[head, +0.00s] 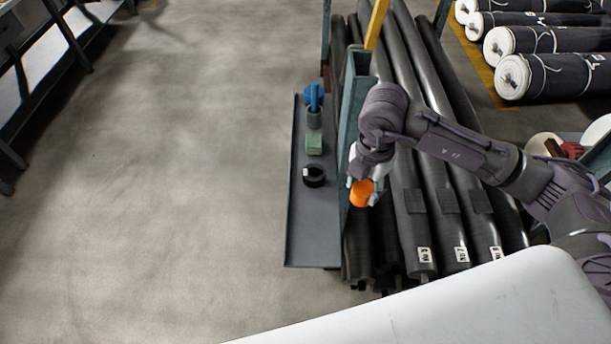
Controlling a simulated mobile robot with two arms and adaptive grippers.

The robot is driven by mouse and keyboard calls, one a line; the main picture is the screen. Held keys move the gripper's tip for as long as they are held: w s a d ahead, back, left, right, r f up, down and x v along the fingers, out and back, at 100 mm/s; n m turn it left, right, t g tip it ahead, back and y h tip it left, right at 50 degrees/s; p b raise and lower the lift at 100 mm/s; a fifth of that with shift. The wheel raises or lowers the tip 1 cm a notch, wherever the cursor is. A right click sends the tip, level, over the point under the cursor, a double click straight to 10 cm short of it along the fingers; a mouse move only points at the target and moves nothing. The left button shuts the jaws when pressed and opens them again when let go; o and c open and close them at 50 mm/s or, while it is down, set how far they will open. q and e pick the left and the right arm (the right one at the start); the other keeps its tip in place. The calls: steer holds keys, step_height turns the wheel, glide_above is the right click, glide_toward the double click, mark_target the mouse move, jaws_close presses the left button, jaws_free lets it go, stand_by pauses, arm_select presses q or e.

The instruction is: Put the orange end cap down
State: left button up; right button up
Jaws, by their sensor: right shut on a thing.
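The orange end cap (361,193) is held in my right gripper (362,186), which is shut on it. The gripper points downward, with the cap at its fingertips. The cap shows just right of the narrow grey shelf (313,232), in front of a green-grey post and the dark rolls. How high the cap is above anything below it, I cannot tell. My left gripper is not in view.
On the shelf are a black ring (314,176), a green block (314,144) and a blue object (314,97). The shelf's near end is bare. A green-grey post (352,110) stands beside it. Long dark rolls (412,200) lie to the right. Open floor (170,180) lies left.

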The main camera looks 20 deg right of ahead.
steer(key=w+a+f, duration=0.1)
steer(key=a+f, duration=0.1)
steer(key=a, duration=0.1)
steer(key=w+a+f+p, duration=0.1)
steer(key=w+a+f, duration=0.1)
steer(key=a, duration=0.1)
steer(key=w+a+f+p, duration=0.1)
steer(key=a, duration=0.2)
steer(key=shift+w+f, duration=0.25)
steer(key=shift+f, duration=0.15)
steer(key=shift+a+f+p, duration=0.15)
steer(key=shift+f+p, duration=0.2)
steer(key=shift+f, duration=0.25)
steer(key=shift+f+p, duration=0.35)
steer(key=shift+f, duration=1.25)
steer(key=o, duration=0.9)
step_height(320, 180, up, 12)
steer(key=b, duration=0.1)
steer(key=shift+b, duration=0.4)
